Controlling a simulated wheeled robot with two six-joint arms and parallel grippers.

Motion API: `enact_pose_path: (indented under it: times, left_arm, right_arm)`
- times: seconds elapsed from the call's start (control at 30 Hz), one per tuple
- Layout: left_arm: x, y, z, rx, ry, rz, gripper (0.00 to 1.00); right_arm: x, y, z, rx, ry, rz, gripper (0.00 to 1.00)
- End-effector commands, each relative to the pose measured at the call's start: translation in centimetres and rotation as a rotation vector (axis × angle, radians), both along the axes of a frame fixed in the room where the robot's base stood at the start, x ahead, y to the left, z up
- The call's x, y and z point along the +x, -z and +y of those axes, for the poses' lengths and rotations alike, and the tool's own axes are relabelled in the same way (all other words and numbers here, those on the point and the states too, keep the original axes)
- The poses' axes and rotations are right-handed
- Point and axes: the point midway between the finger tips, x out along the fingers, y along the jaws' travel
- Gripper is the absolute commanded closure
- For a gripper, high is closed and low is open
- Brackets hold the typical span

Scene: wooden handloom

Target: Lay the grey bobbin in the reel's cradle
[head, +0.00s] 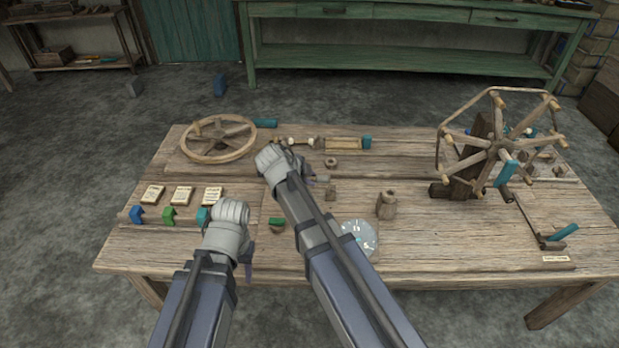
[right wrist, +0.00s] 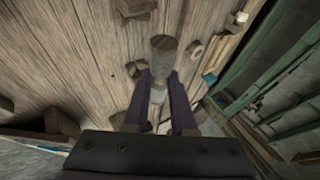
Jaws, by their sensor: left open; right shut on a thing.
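My right gripper (right wrist: 158,103) is shut on the grey bobbin (right wrist: 158,90); a brown, round end sticks out beyond the fingers in the right wrist view. In the head view the right gripper (head: 312,181) is over the middle of the table, its fingers small and partly hidden by the arm. The spoked wooden reel (head: 497,150) stands at the table's right, well apart from the bobbin. I cannot clearly make out its cradle among the dark supports. My left gripper (head: 248,262) appears open and empty near the front edge, left of the right arm.
A wooden wheel (head: 218,139) lies back left. Cards (head: 181,195) and coloured clips (head: 168,215) lie at left. A wooden block (head: 387,205) and a pale disc (head: 359,238) are right of my right arm.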

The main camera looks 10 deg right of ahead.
Motion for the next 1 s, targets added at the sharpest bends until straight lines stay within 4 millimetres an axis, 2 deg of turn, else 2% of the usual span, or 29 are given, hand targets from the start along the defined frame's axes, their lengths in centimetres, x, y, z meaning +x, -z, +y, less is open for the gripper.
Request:
enact_pose_path:
  times: [0.03,0.4,0.57,0.87,0.9,1.0]
  left_arm:
    - [0.0,1.0,0.0,0.001,0.0,0.0,0.5]
    - [0.1,4.6,0.2,0.008,0.002,-0.002,0.5]
    - [0.1,5.3,0.2,0.009,0.004,-0.004,0.5]
    - [0.1,5.2,0.2,0.009,0.004,-0.004,0.5]
    - [0.1,5.2,0.2,0.009,0.004,-0.003,0.5]
    - [0.1,5.2,0.2,0.009,0.004,-0.003,0.5]
  right_arm:
    - [0.0,1.0,0.0,0.0,0.0,0.0,1.0]
    - [0.0,4.7,0.0,0.0,0.0,0.0,1.0]
    - [0.0,5.3,0.0,0.0,0.0,0.0,1.0]
    - [0.0,5.2,0.0,0.0,0.0,0.0,1.0]
    - [0.0,5.2,0.0,0.0,0.0,0.0,0.72]
    - [0.0,5.2,0.0,0.0,0.0,0.0,0.6]
